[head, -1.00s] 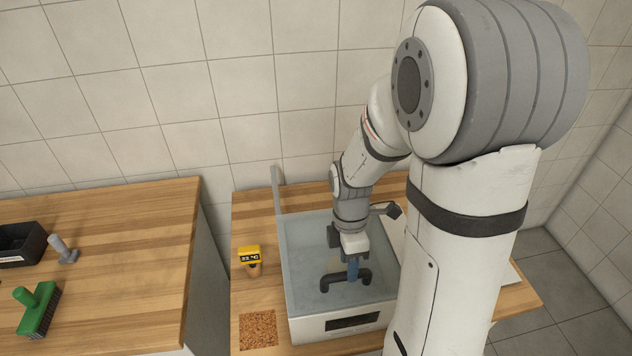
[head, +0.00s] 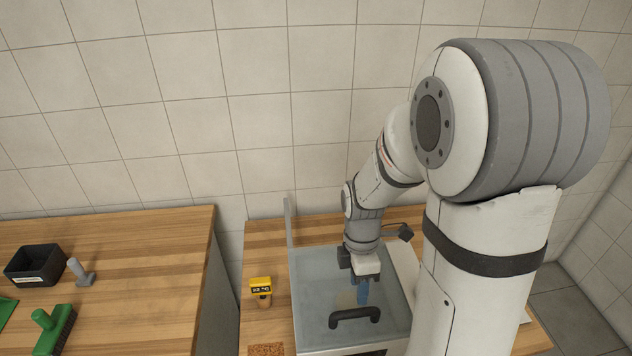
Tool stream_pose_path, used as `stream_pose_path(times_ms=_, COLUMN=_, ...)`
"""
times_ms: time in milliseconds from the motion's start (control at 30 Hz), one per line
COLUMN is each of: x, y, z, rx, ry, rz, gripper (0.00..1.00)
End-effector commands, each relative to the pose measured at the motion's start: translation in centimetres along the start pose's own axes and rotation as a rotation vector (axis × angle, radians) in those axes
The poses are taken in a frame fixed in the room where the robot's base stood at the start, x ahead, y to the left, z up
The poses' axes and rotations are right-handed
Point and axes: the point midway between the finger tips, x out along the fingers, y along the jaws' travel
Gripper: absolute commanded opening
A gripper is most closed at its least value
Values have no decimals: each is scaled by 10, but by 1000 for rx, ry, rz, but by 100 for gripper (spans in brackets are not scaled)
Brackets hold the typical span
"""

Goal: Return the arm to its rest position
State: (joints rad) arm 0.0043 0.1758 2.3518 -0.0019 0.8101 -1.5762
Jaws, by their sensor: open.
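My gripper (head: 363,290) hangs from my arm over the clear lid (head: 315,300) of a white box-shaped unit on the right wooden counter. It points down just behind the lid's black handle (head: 355,316). A blue piece shows at the gripper's end; I cannot tell whether it is a fingertip or a separate thing. The fingers are small and partly hidden, and whether they touch the lid cannot be told.
A yellow thermometer with a display (head: 261,288) stands left of the unit, near a cork mat (head: 266,350). The left counter (head: 150,270) holds a black bin (head: 36,268), a grey-handled tool (head: 80,272) and a green brush (head: 52,328). A gap separates the counters. Tiled wall stands behind.

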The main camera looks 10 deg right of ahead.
Motion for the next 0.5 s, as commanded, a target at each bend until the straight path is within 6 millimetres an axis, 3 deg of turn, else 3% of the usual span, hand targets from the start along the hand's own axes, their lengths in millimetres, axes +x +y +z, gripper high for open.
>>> stream_pose_path(times_ms=167, x=-6, y=-2, z=0, rx=42, ry=0, rz=17, gripper=41)
stream_pose_path(times_ms=267, x=-22, y=-7, z=0, rx=167, ry=5, rz=62, gripper=41)
stream_pose_path(times_ms=500, x=-79, y=-40, z=0, rx=713, ry=86, rz=234, gripper=41)
